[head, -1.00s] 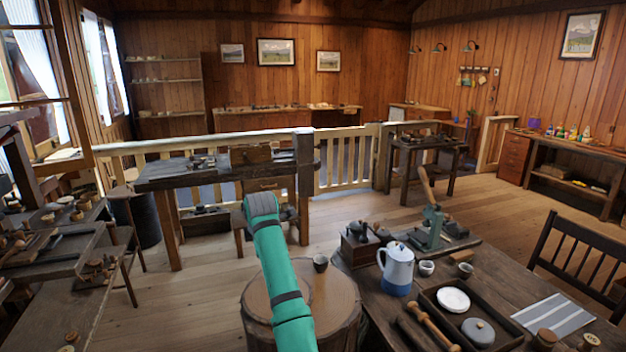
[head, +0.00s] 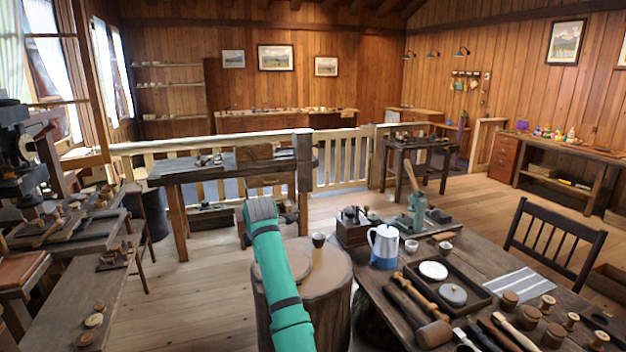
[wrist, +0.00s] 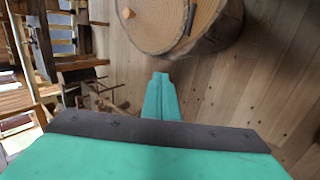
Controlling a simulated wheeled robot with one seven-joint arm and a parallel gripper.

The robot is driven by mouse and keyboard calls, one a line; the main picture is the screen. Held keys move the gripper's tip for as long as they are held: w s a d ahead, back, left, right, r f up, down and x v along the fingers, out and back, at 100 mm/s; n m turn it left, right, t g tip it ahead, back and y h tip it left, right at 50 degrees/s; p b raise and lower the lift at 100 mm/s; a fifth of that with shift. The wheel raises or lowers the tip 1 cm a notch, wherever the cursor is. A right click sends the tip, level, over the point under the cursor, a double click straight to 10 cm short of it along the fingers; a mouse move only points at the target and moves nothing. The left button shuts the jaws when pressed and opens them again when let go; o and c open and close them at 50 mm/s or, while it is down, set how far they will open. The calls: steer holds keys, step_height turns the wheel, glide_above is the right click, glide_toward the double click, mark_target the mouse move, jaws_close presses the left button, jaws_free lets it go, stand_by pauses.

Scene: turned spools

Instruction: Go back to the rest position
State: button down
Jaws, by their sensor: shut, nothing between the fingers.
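My gripper (wrist: 161,97) shows in the wrist view as teal fingers close together, with nothing between them. It hangs over the plank floor, just off the edge of a round wooden stump (wrist: 222,40). My teal arm rises from the bottom middle of the head view and covers part of the same stump (head: 325,290). The gripper itself cannot be made out in the head view.
A table (head: 440,262) at right holds a white and blue pot (head: 383,247), a dark tray (head: 491,294) and several tools. A chair (head: 556,238) stands beyond it. A workbench (head: 230,172) stands before the railing. Plank floor (head: 205,275) is clear left of the stump.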

steer(key=s+a+f+m+t+y, duration=0.1)
steer(key=s+f+m, duration=0.15)
steer(key=f, duration=0.65)
steer(key=s+a+f+m, duration=0.1)
steer(key=s+f, duration=0.3)
steer(key=f, duration=0.5)
steer(key=s+a+f+m+t+y, duration=0.1)
steer(key=s+f+m, duration=0.15)
steer(key=f, duration=0.65)
steer(key=s+d+f+m+t, duration=0.1)
steer(key=s+d+f+m, duration=0.15)
steer(key=s+f, duration=0.55)
steer(key=s+d+f+m+t, duration=0.1)
steer(key=s+d+f+m, duration=0.2)
steer(key=s, duration=0.9)
steer(key=s+d+r+m+t+h, duration=0.1)
steer(key=s+d+m, duration=0.25)
steer(key=s, duration=0.85)
steer(key=s+d+m+t+h, duration=0.25)
steer(key=s+d, duration=0.25)
steer(key=s, duration=0.8)
steer(key=s+d+r+m, duration=0.2)
steer(key=s+r, duration=0.6)
steer(key=s+d+r+m+t, duration=0.1)
steer(key=s+d+r+m, duration=0.1)
steer(key=s+r, duration=0.6)
steer(key=shift+s+d, duration=0.3)
steer(key=shift+d, duration=0.5)
steer(key=shift+r+h, duration=0.1)
steer(key=shift+h, duration=0.15)
